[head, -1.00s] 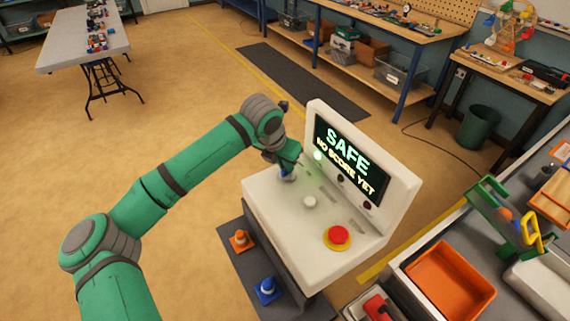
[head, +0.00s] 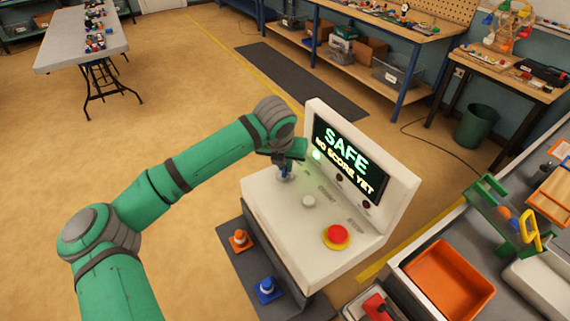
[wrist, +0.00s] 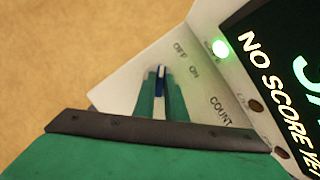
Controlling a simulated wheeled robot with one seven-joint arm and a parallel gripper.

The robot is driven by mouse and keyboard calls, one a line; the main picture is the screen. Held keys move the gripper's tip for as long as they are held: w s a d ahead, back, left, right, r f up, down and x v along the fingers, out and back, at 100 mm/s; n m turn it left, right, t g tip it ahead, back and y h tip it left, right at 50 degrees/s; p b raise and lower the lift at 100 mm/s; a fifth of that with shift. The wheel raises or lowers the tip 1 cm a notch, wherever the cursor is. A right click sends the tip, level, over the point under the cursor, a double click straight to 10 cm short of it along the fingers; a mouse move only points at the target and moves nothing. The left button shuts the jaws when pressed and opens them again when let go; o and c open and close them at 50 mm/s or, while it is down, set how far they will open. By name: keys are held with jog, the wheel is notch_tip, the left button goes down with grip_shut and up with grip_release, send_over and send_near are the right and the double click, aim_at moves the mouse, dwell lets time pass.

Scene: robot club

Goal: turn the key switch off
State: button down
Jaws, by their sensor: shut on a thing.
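The white console (head: 262,200) stands ahead of me with its sloped top and raised screen (head: 345,158) reading SAFE, NO SCORE YET. The key switch (wrist: 160,82) is a small blue piece on the console top, with OFF and ON printed to its right in the wrist view. My gripper (wrist: 160,92) is shut on the key switch, one green finger on each side. In the head view my gripper (head: 285,170) hides most of the key switch (head: 284,178). Which label the key points at I cannot tell. A green lamp (wrist: 221,48) is lit beside the screen.
A white button (head: 308,201) and a red stop button (head: 337,235) on a yellow base sit on the console top. An orange bin (head: 450,281) lies at right. Open floor is at left.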

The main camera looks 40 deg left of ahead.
jog(key=shift+s+a, duration=0.1)
jog(key=c, duration=1.8)
grip_release()
jog(key=shift+r, duration=0.1)
jog(key=v, duration=1)
jog(key=shift+r, duration=0.25)
jog(key=shift+s, duration=0.1)
